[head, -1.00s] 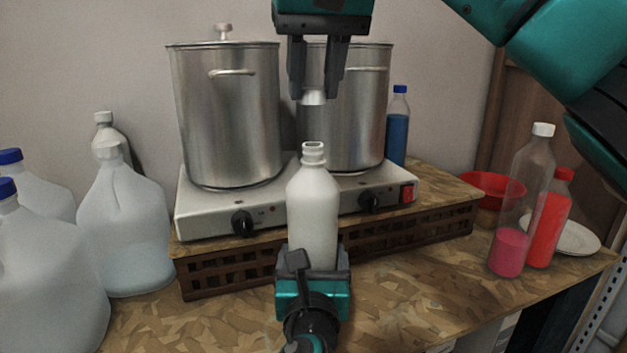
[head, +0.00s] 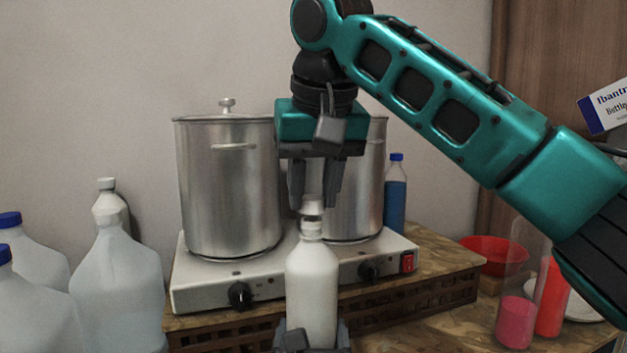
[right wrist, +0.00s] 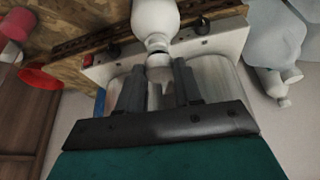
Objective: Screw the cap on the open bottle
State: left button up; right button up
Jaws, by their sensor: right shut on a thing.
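The open white bottle (head: 312,285) stands upright in the middle of the head view; its upper part shows in the right wrist view (right wrist: 155,18). My left gripper (head: 312,337), at the bottom edge and partly cut off, is shut around its lower body. My right gripper (head: 314,200) points down from above, shut on a small white cap (head: 312,205). The cap is right over the bottle's neck, in line with it. Whether it touches the rim I cannot tell. The right wrist view shows the cap (right wrist: 158,62) between the fingertips, close to the neck.
Behind the bottle stand two steel pots (head: 228,185) on a hot plate (head: 225,285). Large jugs (head: 115,280) are at the left. A blue bottle (head: 395,205), red bowl (head: 495,257), pink-filled clear bottle (head: 515,320) and red bottle (head: 552,300) are at the right.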

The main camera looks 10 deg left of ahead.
jog(key=shift+f, duration=0.5)
jog(key=shift+f, duration=0.55)
pick_arm(q)
grip_shut()
pick_arm(e)
jog(key=m+h, duration=0.1)
jog(key=m, duration=0.1)
jog(key=m+h, duration=0.1)
jog(key=m, duration=0.1)
jog(key=shift+s+a+m, duration=0.1)
jog(key=shift+a+m, duration=0.25)
jog(key=shift+m, duration=0.05)
jog(key=m+h, duration=0.1)
jog(key=m, duration=0.4)
jog(key=shift+a+h, duration=0.1)
jog(key=shift+h, duration=0.3)
jog(key=o, duration=1.6)
jog(key=shift+c, duration=0.2)
